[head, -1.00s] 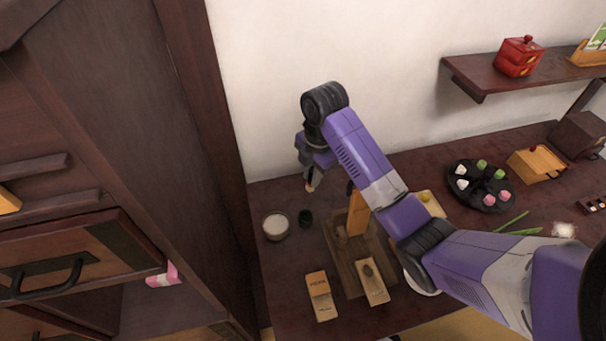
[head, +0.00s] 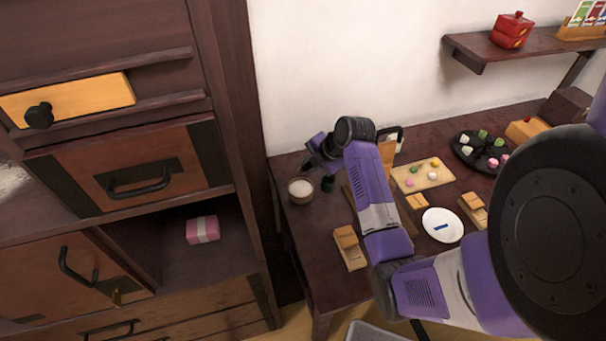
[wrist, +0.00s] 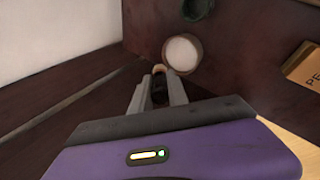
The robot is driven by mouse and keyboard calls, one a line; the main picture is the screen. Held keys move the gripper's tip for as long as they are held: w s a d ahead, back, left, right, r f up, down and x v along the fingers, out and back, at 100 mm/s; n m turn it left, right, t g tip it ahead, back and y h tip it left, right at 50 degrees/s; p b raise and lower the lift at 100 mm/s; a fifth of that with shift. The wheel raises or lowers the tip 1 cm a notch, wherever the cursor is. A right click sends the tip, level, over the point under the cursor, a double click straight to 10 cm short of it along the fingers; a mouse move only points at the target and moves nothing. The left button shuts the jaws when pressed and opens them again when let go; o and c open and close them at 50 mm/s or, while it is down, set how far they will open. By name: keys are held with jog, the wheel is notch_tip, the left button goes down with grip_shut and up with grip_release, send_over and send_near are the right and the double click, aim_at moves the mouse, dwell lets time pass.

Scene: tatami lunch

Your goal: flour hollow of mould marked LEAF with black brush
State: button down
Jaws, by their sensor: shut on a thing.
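My gripper (wrist: 160,85) is shut on a dark, slim piece with a pale tan tip, which looks like the black brush (wrist: 158,70). Its tip is close to the near rim of a round bowl of white flour (wrist: 183,52); I cannot tell whether they touch. In the head view my gripper (head: 312,165) is just above and beside the flour bowl (head: 300,190), partly hidden by my wrist. A wooden mould (head: 349,248) lies in front; in the wrist view its lettering starts with "PE". I cannot make out LEAF on any mould.
A dark green cup (head: 327,183) stands right of the bowl. My arm hides part of the table middle. Further right are a board of sweets (head: 423,176), a white plate (head: 442,225), another wooden mould (head: 473,207) and a black tray (head: 468,155). A tall cabinet (head: 130,160) stands left.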

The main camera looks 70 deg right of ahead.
jog(key=shift+w+a+f, duration=0.1)
jog(key=shift+a+f, duration=0.05)
jog(key=shift+f, duration=0.05)
jog(key=shift+f+b, duration=2.4)
jog(key=shift+f, duration=0.45)
jog(key=shift+f+b, duration=0.5)
jog(key=shift+f, duration=0.2)
jog(key=shift+r+p, duration=2.85)
jog(key=shift+r, duration=0.75)
jog(key=shift+f, duration=0.1)
